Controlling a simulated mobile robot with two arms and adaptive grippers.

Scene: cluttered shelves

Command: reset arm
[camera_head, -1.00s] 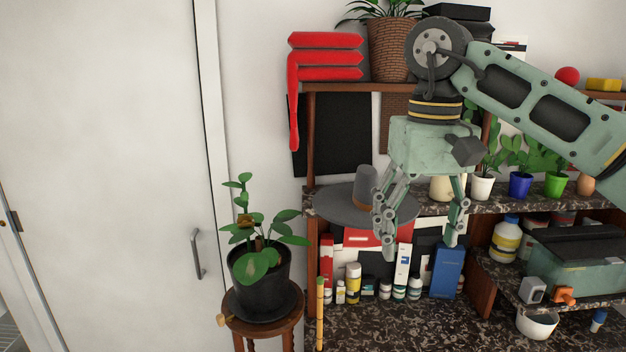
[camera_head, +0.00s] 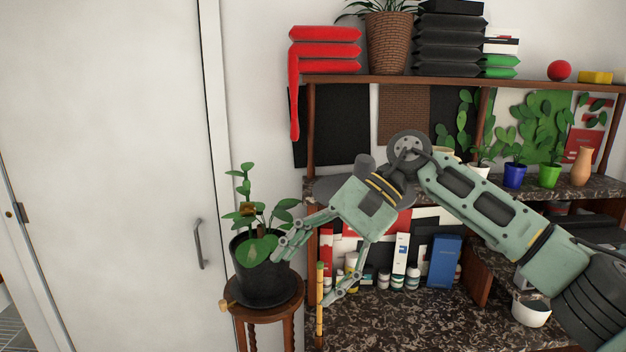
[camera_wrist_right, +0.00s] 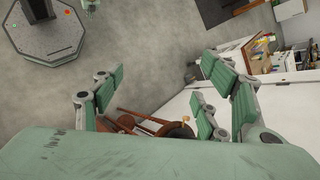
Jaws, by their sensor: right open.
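My right gripper (camera_head: 304,274) is open and empty in the head view. It hangs in front of the shelves, fingers pointing down and left. One finger overlaps the right side of the potted plant (camera_head: 262,270) in the picture; I cannot tell whether they touch. In the right wrist view the open fingers (camera_wrist_right: 165,105) stand apart with nothing between them but the floor and a brown wooden stool farther off. My left gripper is not in view.
The plant stands on a wooden stool (camera_head: 265,312) beside a white door (camera_head: 110,180). The shelf's marbled lower board (camera_head: 400,320) carries bottles, boxes and a blue box (camera_head: 444,262).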

